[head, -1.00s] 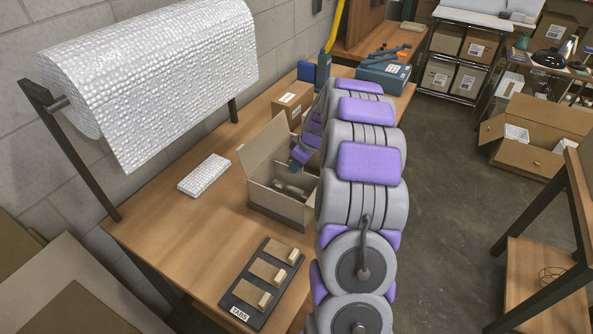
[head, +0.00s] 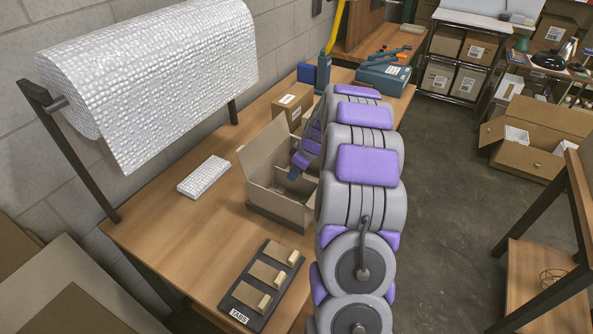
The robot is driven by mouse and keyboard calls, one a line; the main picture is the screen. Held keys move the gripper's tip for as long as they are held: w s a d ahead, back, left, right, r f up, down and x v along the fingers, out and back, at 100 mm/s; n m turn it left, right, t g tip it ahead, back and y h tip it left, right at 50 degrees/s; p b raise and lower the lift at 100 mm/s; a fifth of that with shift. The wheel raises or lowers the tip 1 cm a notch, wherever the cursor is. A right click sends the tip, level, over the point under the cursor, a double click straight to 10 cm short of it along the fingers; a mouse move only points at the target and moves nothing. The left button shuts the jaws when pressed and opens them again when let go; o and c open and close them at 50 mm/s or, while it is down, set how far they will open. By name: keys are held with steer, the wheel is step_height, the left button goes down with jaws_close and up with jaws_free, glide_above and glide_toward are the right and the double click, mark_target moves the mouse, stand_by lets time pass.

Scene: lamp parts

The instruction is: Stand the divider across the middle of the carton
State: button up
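The open cardboard carton (head: 273,206) stands on the wooden bench with its left flap raised. My gripper (head: 292,174) reaches down into the carton from the right, its tip below the rim level. A brown cardboard piece that looks like the divider (head: 281,187) shows inside the carton, just below my gripper tip. My arm and the carton wall hide part of it, so I cannot tell whether it stands square across the middle. The fingers are too small to tell whether they are open or shut on it.
A bubble-wrap roll (head: 150,75) hangs over the bench's left side. A bubble-wrapped packet (head: 204,175) lies left of the carton. A black tray of tabs (head: 262,283) lies in front. A closed box (head: 293,105) stands behind. Bare bench lies at the front left.

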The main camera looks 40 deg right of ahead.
steer(key=p+v, duration=0.3)
steer(key=v, duration=0.9)
steer(key=s+a+r+m+g, duration=0.1)
steer(key=s+a+r+g, duration=0.3)
steer(key=a, duration=0.8)
steer(key=s+a+r+t, duration=0.1)
steer(key=s+a+r, duration=0.1)
steer(key=s+a, duration=0.8)
steer(key=s+a+m+g, duration=0.1)
steer(key=s+a, duration=0.4)
steer(key=s, duration=0.4)
steer(key=s+a+f+m+g+h, duration=0.1)
steer(key=s+a+m, duration=0.1)
steer(key=s+a, duration=0.4)
steer(key=s, duration=0.4)
steer(key=shift+s+g+h, duration=0.3)
steer(key=shift+g, duration=0.1)
